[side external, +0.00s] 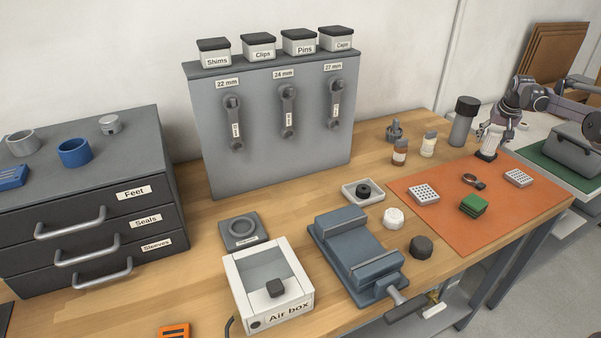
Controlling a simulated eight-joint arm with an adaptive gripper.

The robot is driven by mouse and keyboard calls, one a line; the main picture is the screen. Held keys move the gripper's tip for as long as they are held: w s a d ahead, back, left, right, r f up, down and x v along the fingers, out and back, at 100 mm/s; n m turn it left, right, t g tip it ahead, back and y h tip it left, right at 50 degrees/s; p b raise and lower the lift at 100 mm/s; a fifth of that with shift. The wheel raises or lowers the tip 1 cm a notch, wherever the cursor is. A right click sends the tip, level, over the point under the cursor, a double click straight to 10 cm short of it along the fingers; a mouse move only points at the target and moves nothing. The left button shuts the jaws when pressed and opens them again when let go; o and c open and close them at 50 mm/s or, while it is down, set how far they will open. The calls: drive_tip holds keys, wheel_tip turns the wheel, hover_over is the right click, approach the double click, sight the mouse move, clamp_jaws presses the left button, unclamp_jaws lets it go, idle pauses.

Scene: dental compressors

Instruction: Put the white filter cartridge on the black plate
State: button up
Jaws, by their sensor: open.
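The white filter cartridge (490,139) stands upright at the back edge of the orange mat, and its lower end appears to rest on the small black plate (486,156). My gripper (497,124) is at the top of the cartridge, open, with its fingers close around or beside the upper end. At this size I cannot tell whether a finger touches it. The cartridge's upper end is partly hidden by my gripper.
A dark grey cylinder (463,122) stands close left of my gripper. The orange mat (450,226) holds two white perforated blocks, a green block (473,205) and a dark ring-shaped part. A grey vise (357,256) and a white round part (393,217) are further left.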

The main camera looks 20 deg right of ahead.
drive_tip(key=v, duration=1.1)
drive_tip(key=s+a+r+n+t, duration=0.1)
drive_tip(key=s+a+r+n, duration=0.1)
drive_tip(key=a, duration=0.7)
drive_tip(key=s+a+r+n+y, duration=0.1)
drive_tip(key=s+a+r, duration=0.15)
drive_tip(key=a, duration=0.65)
drive_tip(key=s+a+r+n+t, duration=0.1)
drive_tip(key=s+a+r+n, duration=0.1)
drive_tip(key=a, duration=0.7)
drive_tip(key=s+a+f+n+t+y, duration=0.1)
drive_tip(key=s+a+f, duration=0.3)
drive_tip(key=s+a, duration=0.4)
drive_tip(key=s+a+f+n+t+y, duration=0.1)
drive_tip(key=s+a+f+n, duration=0.2)
drive_tip(key=s+a+f, duration=0.2)
drive_tip(key=s+a, duration=0.3)
drive_tip(key=shift+s, duration=0.35)
